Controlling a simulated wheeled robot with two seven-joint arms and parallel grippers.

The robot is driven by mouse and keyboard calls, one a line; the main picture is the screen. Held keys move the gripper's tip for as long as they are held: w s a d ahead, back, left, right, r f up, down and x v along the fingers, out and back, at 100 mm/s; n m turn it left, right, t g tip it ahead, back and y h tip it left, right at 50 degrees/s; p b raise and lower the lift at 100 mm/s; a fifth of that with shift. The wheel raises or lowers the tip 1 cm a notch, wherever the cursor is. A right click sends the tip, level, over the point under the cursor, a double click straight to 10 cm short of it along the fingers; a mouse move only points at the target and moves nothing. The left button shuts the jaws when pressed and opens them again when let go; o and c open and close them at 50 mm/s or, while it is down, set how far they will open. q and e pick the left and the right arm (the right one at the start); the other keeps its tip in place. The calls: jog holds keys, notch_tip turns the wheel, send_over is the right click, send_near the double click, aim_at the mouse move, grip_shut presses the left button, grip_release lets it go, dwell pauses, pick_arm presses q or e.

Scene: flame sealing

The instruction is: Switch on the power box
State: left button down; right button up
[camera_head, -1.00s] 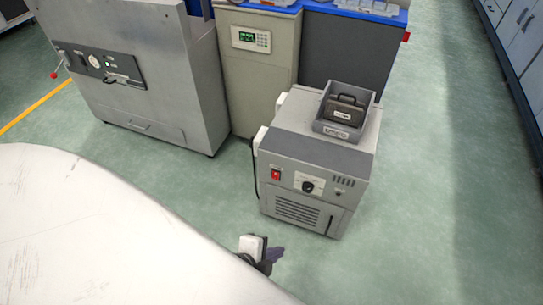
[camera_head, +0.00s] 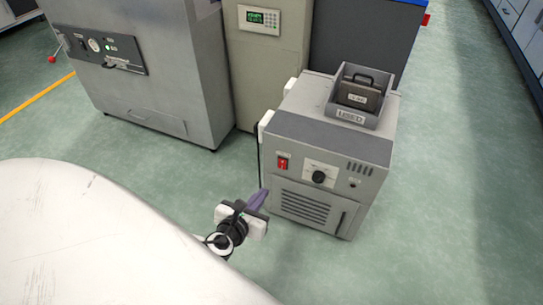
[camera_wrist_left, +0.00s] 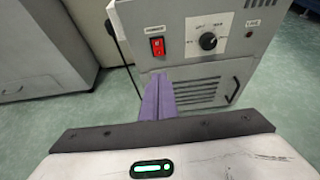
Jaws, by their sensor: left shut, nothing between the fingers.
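The power box (camera_head: 325,150) is a grey cabinet standing on the floor right of centre in the head view. Its red power switch (camera_head: 283,163) is at the upper left of the front panel, beside a black dial (camera_head: 318,177). In the left wrist view the red switch (camera_wrist_left: 158,47) sits under a "POWER" label, above the fingers. My left gripper (camera_head: 259,198) has purple fingers, shut and empty, in front of the box and lower left of the switch. The fingers (camera_wrist_left: 158,97) look apart from the switch in the wrist view. My right gripper is not in view.
A grey tray marked "USED" (camera_head: 350,117) with a dark case sits on top of the box. A large grey machine (camera_head: 150,75) stands at the left and a beige cabinet (camera_head: 262,65) behind. Green floor (camera_head: 450,200) is clear at the right.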

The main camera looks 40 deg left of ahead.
pick_arm(q)
jog(key=b, duration=0.3)
send_near(282, 169)
jog(key=shift+b+x, duration=1.35)
jog(key=shift+x, duration=1.7)
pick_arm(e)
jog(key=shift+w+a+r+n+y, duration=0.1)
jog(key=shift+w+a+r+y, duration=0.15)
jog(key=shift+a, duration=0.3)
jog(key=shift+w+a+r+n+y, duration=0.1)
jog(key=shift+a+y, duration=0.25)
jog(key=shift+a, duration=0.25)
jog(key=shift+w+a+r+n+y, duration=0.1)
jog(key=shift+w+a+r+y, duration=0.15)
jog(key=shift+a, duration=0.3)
